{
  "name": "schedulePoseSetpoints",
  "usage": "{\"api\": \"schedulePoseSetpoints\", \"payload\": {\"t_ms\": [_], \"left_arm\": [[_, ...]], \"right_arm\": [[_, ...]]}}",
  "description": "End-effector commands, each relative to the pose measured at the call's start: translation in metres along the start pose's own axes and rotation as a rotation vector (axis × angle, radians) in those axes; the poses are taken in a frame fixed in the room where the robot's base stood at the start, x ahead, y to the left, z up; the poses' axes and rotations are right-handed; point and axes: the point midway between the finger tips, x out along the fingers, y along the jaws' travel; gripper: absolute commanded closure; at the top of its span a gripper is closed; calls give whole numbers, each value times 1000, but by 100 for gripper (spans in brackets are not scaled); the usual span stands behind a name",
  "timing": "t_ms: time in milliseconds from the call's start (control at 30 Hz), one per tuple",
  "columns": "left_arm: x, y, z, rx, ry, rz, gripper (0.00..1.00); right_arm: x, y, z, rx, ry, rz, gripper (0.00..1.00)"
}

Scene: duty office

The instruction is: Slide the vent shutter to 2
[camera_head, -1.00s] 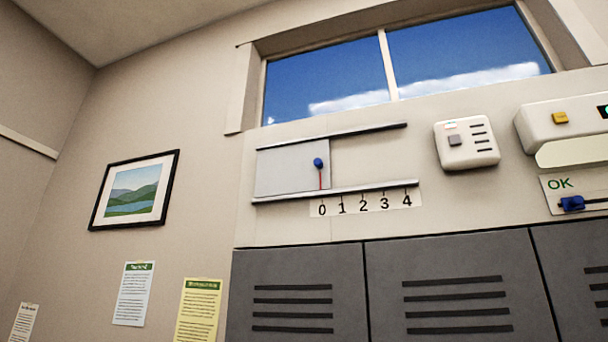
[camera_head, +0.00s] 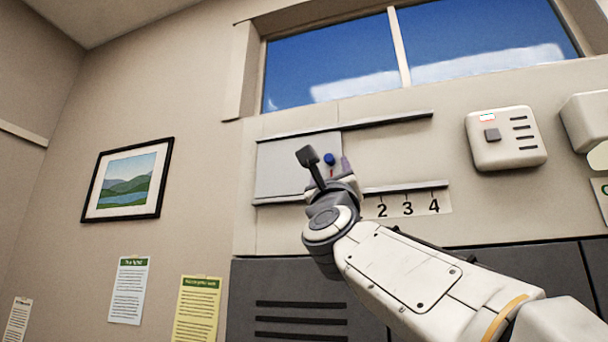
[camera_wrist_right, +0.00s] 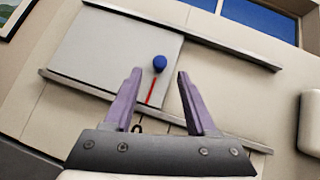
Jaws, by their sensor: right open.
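The vent shutter (camera_head: 285,168) is a pale grey plate between two rails, at the left end of them. It also shows in the right wrist view (camera_wrist_right: 105,50). Its blue knob (camera_head: 329,158) sits near its right edge, with a red pointer line (camera_wrist_right: 151,91) below. The number scale (camera_head: 408,206) shows 2, 3 and 4; my right arm hides its lower numbers in the head view. My right gripper (camera_head: 327,160) is open in front of the shutter. In the right wrist view its fingers (camera_wrist_right: 157,85) stand apart, with the knob ahead between them, not visibly gripped.
A white box with a grey button (camera_head: 506,137) is on the wall to the right. Grey lockers (camera_head: 300,280) stand below the rails, and a window (camera_head: 400,50) is above. The wall around the upper rail (camera_head: 390,120) is clear.

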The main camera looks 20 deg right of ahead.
Motion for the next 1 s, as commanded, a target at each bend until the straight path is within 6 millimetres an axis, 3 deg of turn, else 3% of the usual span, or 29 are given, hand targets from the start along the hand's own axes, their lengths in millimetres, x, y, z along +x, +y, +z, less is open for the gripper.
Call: {"api": "schedulePoseSetpoints", "payload": {"t_ms": [33,200,633,667,700,800,1000], "left_arm": [[-13,1,-1,1,0,0,48],[-26,2,-2,0,0,0,48],[-29,2,-2,-1,0,0,48],[-29,2,-2,-1,0,0,48],[-29,2,-2,-1,0,0,48],[-29,2,-2,-1,0,0,48],[-29,2,-2,-1,0,0,48]], "right_arm": [[13,-1,4,-2,1,-1,44],[31,-1,2,-2,0,1,44],[38,1,-1,-1,0,2,44],[37,1,-1,-1,0,2,51],[37,1,-1,-1,0,2,66],[37,1,0,-1,0,2,100],[37,1,0,-1,0,2,100]]}}
